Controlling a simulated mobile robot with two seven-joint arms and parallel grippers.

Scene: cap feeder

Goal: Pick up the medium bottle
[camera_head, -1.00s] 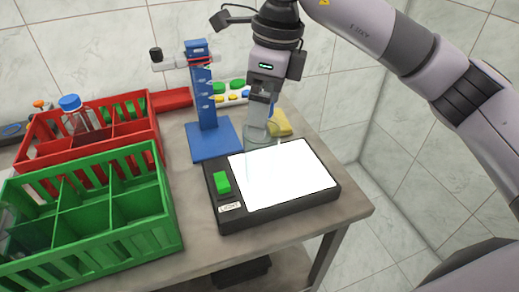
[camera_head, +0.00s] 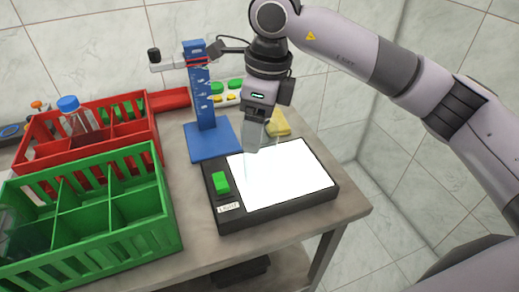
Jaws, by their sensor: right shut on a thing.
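A clear, colourless bottle (camera_head: 253,138) is held upside-up in my right gripper (camera_head: 256,115), which is shut on its upper part. The bottle leans slightly, over the back edge of the light pad (camera_head: 328,184). I cannot tell whether its base touches anything. It looks like the medium bottle, though its size is hard to judge. Another clear bottle with a blue cap (camera_head: 69,104) stands in the red crate (camera_head: 88,152). My left gripper is not in view.
A blue stand (camera_head: 211,142) with a side clamp rises left of the held bottle. A green divided crate (camera_head: 167,225) fills the front left.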

